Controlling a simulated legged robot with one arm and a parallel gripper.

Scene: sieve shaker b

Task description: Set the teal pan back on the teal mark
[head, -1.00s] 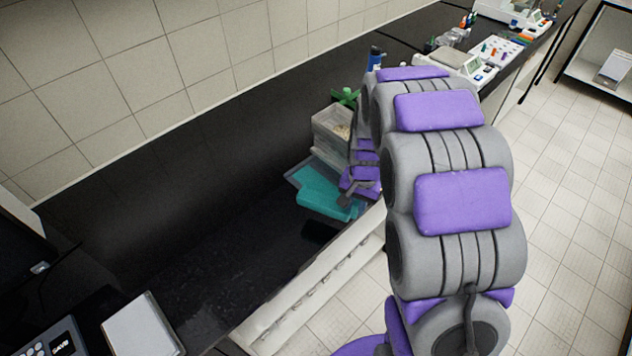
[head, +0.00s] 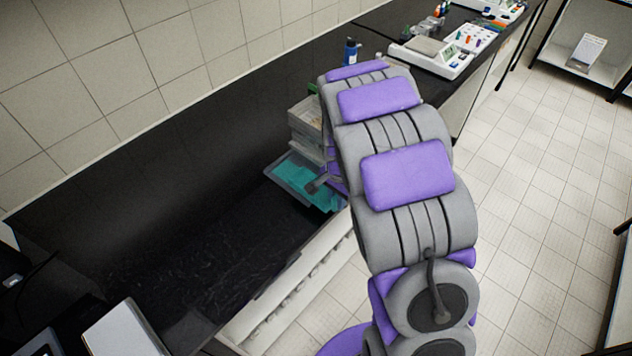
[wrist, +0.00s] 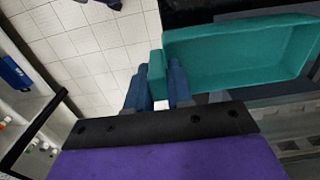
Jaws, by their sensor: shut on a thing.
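The teal pan (wrist: 240,55) is shallow with raised walls and fills the upper right of the wrist view. My gripper (wrist: 159,85) has its blue fingers closed on a teal tab at the pan's near left end. In the head view my arm hides the fingertips. A flat teal area (head: 300,178) with a grey border shows there beside my arm on the black counter. I cannot tell whether it is the pan, the teal mark, or both. No separate teal mark is clear in the wrist view.
A stack of clear boxes (head: 304,125) stands right behind the teal area, partly hidden by my arm. A blue bottle (head: 350,52) and a white balance (head: 432,58) are farther back. Tiled floor lies right.

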